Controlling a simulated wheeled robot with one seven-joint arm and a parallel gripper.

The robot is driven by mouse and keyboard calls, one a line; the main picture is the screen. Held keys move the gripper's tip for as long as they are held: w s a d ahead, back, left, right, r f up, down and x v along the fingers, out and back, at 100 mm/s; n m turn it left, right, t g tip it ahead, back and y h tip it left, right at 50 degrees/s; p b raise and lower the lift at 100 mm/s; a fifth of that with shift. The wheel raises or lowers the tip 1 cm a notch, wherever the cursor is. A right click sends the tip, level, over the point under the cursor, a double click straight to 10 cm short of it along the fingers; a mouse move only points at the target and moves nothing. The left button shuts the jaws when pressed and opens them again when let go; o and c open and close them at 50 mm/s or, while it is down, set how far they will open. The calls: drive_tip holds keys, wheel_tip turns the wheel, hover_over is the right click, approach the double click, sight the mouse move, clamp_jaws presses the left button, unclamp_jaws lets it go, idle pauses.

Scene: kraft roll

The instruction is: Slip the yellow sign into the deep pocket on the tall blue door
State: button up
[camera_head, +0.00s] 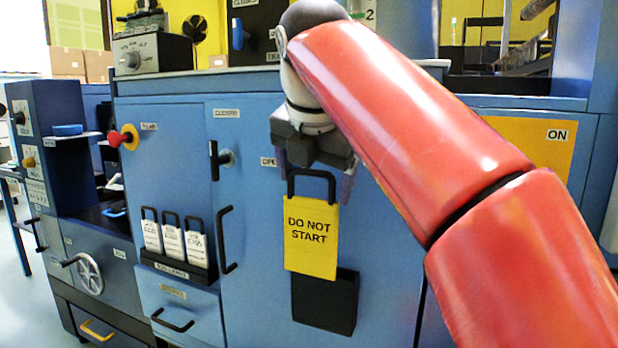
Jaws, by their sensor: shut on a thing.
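The yellow sign (311,240) reads "DO NOT START" and has a black loop handle on top. My gripper (313,180) is shut on the sign by this handle, and the sign hangs upright below it. The tall blue door (258,262) is behind the sign. The black pocket (327,303) is on the door, below and slightly right of the sign. The sign's lower edge overlaps the pocket's upper left in the picture; I cannot tell the depth between them. The pocket's opening is partly hidden.
A black door handle (226,240) stands out left of the sign. A rack (178,265) with several white tags is farther left, above a drawer (178,312). A red knob (115,139) and a handwheel (89,275) are at the left. My red arm covers the right side.

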sight(330, 170)
drive_tip(key=shift+w+d+f+p, duration=0.1)
drive_tip(key=shift+w+d, duration=0.3)
drive_tip(key=shift+w, duration=0.65)
drive_tip(key=shift+w+d+f+p, duration=0.15)
drive_tip(key=shift+w+d, duration=0.2)
drive_tip(key=shift+w, duration=0.75)
drive_tip(key=shift+w+d+f+p, duration=0.1)
drive_tip(key=shift+w+d, duration=0.3)
drive_tip(key=shift+w, duration=0.65)
drive_tip(key=shift+f, duration=4.05)
drive_tip(key=shift+f+b, duration=1.5)
drive_tip(key=shift+f, duration=1)
drive_tip(key=shift+d+f+b, duration=0.1)
drive_tip(key=shift+f+b, duration=0.2)
drive_tip(key=shift+f, duration=0.25)
drive_tip(key=o, duration=1.2)
drive_tip(key=shift+c, duration=0.2)
